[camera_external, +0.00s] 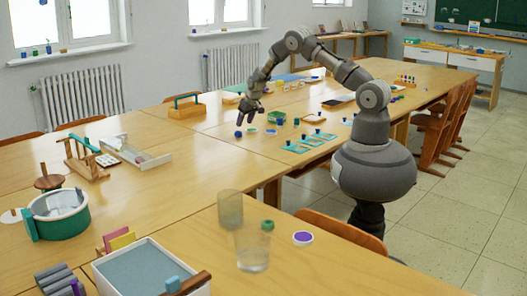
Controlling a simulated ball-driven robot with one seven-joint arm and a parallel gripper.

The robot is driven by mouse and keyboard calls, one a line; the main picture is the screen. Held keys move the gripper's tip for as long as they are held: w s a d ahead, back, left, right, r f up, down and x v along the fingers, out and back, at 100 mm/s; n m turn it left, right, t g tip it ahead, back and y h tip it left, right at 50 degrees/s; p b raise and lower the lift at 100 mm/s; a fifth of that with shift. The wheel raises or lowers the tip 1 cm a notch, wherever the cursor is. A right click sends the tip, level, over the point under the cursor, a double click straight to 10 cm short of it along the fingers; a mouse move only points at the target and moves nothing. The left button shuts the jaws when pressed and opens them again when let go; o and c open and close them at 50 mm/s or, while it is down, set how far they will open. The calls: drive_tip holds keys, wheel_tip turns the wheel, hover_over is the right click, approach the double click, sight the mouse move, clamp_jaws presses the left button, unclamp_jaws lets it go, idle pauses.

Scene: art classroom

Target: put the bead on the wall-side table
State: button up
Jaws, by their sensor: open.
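My gripper (249,113) is open, pointing down over the long wooden table (205,152) in the middle of the room. Small purple and dark shapes show at its fingertips; whether they are finger parts or a thing between them is too small to tell. A small blue round thing (238,134), possibly the bead, lies on the table just below the gripper, apart from it. No other thing can be told as the bead for certain. A narrow wooden table (345,38) stands by the back wall. A wooden-topped bench (456,52) stands under the green board.
A green bowl (276,118) and several teal trays (298,147) lie right of the gripper. A wooden carrier (187,108) stands to its left. Wooden chairs (436,128) line the right side. Two clear cups, one the glass (252,250), stand on the front table.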

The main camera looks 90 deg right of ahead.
drive_tip(key=p+v, duration=0.1)
drive_tip(key=v, duration=0.4)
drive_tip(key=shift+s+a+r, duration=0.1)
drive_tip(key=shift+r, duration=0.15)
drive_tip(key=w+a+r+n+t, duration=0.15)
drive_tip(key=w+a+r, duration=0.25)
drive_tip(key=a+r, duration=0.55)
drive_tip(key=w+a+r+n+t, duration=0.1)
drive_tip(key=w+a+r+t, duration=0.25)
drive_tip(key=r, duration=1.05)
drive_tip(key=w+a+r+n+t, duration=0.15)
drive_tip(key=w+a+r, duration=0.35)
drive_tip(key=a+r, duration=0.5)
drive_tip(key=s+a+r+n+t+y, duration=0.1)
drive_tip(key=s+a+r, duration=0.1)
drive_tip(key=a+r, duration=0.5)
drive_tip(key=s+a+r+n+t, duration=0.2)
drive_tip(key=s+a+r, duration=0.1)
drive_tip(key=r, duration=0.8)
drive_tip(key=s+a+r+n+t+y, duration=0.1)
drive_tip(key=s+a+r, duration=0.4)
drive_tip(key=s+r, duration=0.1)
drive_tip(key=s+a+r+n+t+y, duration=0.1)
drive_tip(key=s+a+r, duration=0.4)
drive_tip(key=r, duration=0.3)
drive_tip(key=shift+s+a+r+t, duration=0.35)
drive_tip(key=shift+s+r, duration=0.05)
drive_tip(key=shift+s, duration=0.25)
